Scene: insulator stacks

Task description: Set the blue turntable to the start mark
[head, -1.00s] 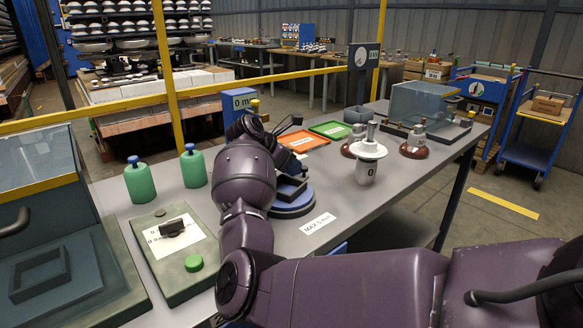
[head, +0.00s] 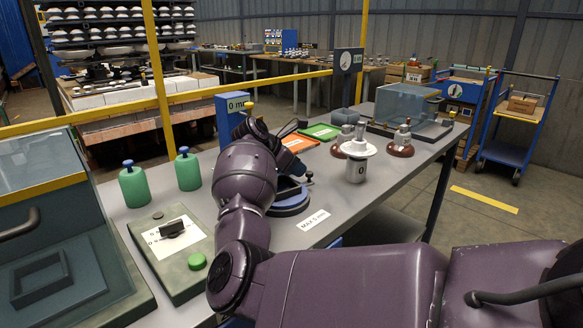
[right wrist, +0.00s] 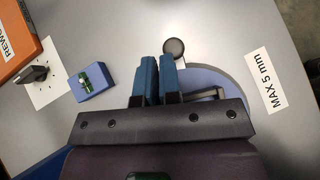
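The blue turntable (head: 290,208) is a low round disc on the grey table, partly hidden by my right arm in the head view. In the right wrist view its rim (right wrist: 236,92) shows to the right of the fingers. A dark round knob (right wrist: 174,47) on a pale stem stands just beyond the fingertips. My right gripper (right wrist: 158,57) is over the left part of the disc, its two blue fingers close together with a narrow gap and nothing visible between them. A grey bar (right wrist: 208,95) lies beside the right finger. I cannot make out a start mark. My left gripper is not in view.
A blue block (right wrist: 91,84) with a green fitting lies left of the fingers. Green bottles (head: 134,187) and a switch panel (head: 168,258) stand left.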

